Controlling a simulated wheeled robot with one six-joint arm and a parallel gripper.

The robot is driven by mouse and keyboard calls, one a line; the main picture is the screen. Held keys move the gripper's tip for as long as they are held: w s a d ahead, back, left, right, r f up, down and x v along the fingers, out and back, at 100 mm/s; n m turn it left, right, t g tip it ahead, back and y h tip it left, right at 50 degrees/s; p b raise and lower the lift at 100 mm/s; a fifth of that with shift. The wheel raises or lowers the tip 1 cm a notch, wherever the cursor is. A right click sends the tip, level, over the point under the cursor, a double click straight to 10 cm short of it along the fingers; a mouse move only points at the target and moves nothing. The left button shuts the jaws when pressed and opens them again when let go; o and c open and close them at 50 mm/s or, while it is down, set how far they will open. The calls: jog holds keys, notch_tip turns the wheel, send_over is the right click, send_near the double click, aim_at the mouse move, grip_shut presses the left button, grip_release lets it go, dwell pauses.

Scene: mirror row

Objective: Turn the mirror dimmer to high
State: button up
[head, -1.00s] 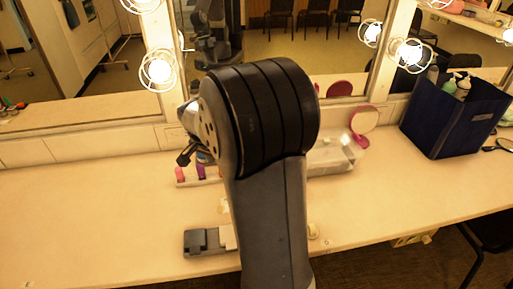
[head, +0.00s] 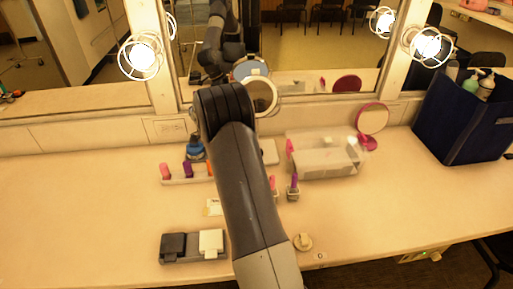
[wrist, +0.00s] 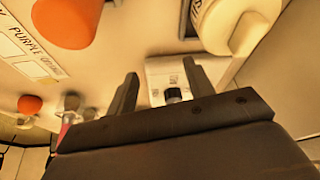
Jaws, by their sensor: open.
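In the wrist view, a white plate (wrist: 158,70) carries a small dark round knob (wrist: 173,95), which looks like the mirror dimmer. My gripper (wrist: 159,68) is open, and the knob appears between its two fingers in the picture. I cannot tell whether either finger touches it. In the head view my arm reaches toward the back of the counter and hides the gripper. Part of a white plate (head: 270,152) shows just right of the arm there. The knob's setting is too small to read.
An orange cylinder (wrist: 68,22) and a white cylinder (wrist: 235,25) flank the fingers. A lipstick rack (head: 190,181), clear box (head: 325,160), pink hand mirror (head: 372,122) and navy bin (head: 455,120) stand on the counter. A two-block holder (head: 195,260) and beige knob (head: 303,242) are nearer.

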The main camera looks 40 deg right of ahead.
jog(key=d, duration=0.2)
jog(key=s+d+p, duration=0.1)
jog(key=d, duration=0.2)
jog(key=s+d, duration=0.1)
jog(key=d, duration=0.2)
jog(key=shift+s+d, duration=0.15)
jog(key=shift+s, duration=0.1)
jog(key=shift+s+d+f+p, duration=0.1)
jog(key=shift+d+p, duration=0.25)
jog(key=shift+d+f, duration=0.1)
jog(key=shift+f, duration=0.4)
jog(key=c, duration=1)
